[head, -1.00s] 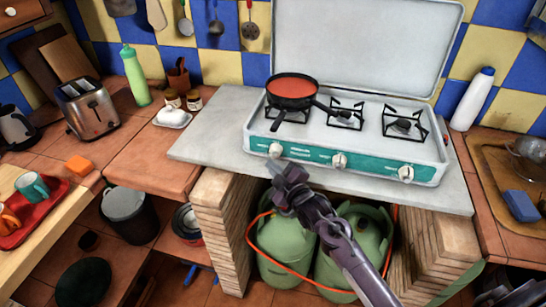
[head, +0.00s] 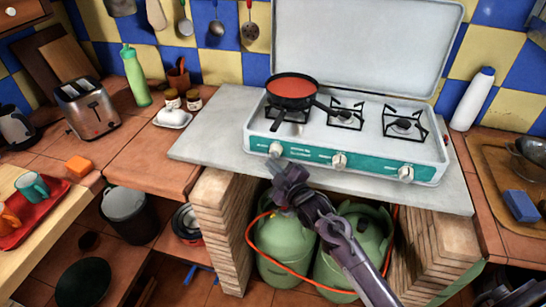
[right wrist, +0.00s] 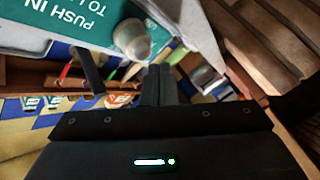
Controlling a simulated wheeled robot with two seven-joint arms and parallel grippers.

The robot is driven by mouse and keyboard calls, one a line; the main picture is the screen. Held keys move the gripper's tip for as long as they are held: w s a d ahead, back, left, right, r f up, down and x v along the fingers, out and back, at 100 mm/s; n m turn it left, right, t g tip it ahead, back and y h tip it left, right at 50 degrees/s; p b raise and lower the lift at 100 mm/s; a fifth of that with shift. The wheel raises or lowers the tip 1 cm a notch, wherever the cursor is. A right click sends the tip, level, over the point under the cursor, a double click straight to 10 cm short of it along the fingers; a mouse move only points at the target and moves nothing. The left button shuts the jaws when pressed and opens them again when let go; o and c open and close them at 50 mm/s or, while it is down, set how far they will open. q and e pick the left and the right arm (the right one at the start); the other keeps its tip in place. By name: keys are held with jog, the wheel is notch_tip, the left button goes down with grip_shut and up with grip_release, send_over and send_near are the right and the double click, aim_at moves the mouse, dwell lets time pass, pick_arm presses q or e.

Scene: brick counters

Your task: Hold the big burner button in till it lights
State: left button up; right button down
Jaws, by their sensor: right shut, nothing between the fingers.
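The white camping stove (head: 430,160) has a teal front panel with three pale knobs. The left knob (head: 276,149) sits below the burner that carries the pan. It also shows close up in the right wrist view (right wrist: 131,38), beside white "PUSH IN" lettering. My right gripper (head: 279,168) is just below the left knob in the head view. Its fingers (right wrist: 160,85) are together and empty, with the knob beyond their tips; I cannot tell whether they touch. A black pan (head: 291,103) with red contents hides the left burner, and no flame shows. My left gripper is not in view.
The middle knob (head: 339,160) and right knob (head: 405,173) are along the same panel. Green gas bottles (head: 285,250) with an orange hose stand under the grey slab (head: 215,140), between brick piers (head: 222,225).

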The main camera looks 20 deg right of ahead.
jog(key=shift+w+d, duration=0.15)
jog(key=shift+w, duration=0.1)
jog(key=shift+w+d, duration=0.3)
jog(key=shift+w, duration=0.05)
dwell(2.3)
jog(key=shift+s+a+p, duration=0.35)
jog(key=shift+s+a, duration=0.15)
jog(key=shift+s, duration=0.2)
jog(key=s+a, duration=0.1)
jog(key=s+a+p, duration=0.1)
jog(key=s+p, duration=0.1)
jog(key=s, duration=0.1)
jog(key=shift+s+a, duration=0.1)
jog(key=shift+a, duration=0.3)
jog(key=shift+f, duration=0.1)
dwell(0.3)
